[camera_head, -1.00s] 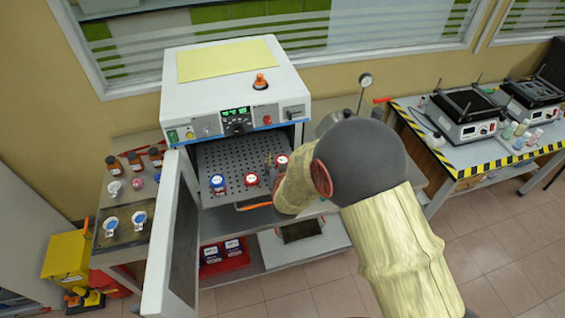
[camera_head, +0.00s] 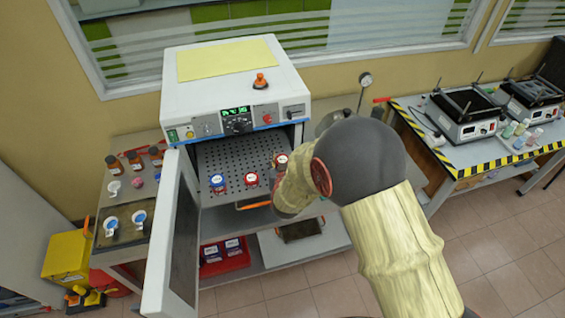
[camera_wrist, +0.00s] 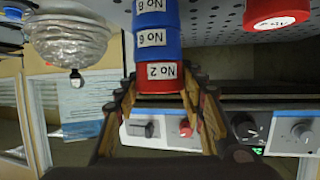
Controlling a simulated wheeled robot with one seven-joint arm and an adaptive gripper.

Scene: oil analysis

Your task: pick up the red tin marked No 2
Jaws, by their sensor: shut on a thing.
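In the wrist view the red tin marked No 2 (camera_wrist: 157,86) sits between the fingers of my gripper (camera_wrist: 160,82), which is shut on it. Blue surfaces with No 6 labels (camera_wrist: 150,38) show directly beyond it; I cannot tell whether they touch it. Another red tin (camera_wrist: 275,12) stands to the right on the perforated shelf. In the head view a blue tin (camera_head: 217,182) and a red tin (camera_head: 251,178) stand on the oven shelf, with a red-and-white tin (camera_head: 281,160) by my arm. My forearm mostly hides the gripper there.
The white oven (camera_head: 235,95) stands open, its door (camera_head: 175,245) swung out to the left. Its control panel (camera_wrist: 250,130) is close to my gripper in the wrist view. Brown bottles (camera_head: 135,160) stand on the left bench. A hotplate bench (camera_head: 450,160) is at the right.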

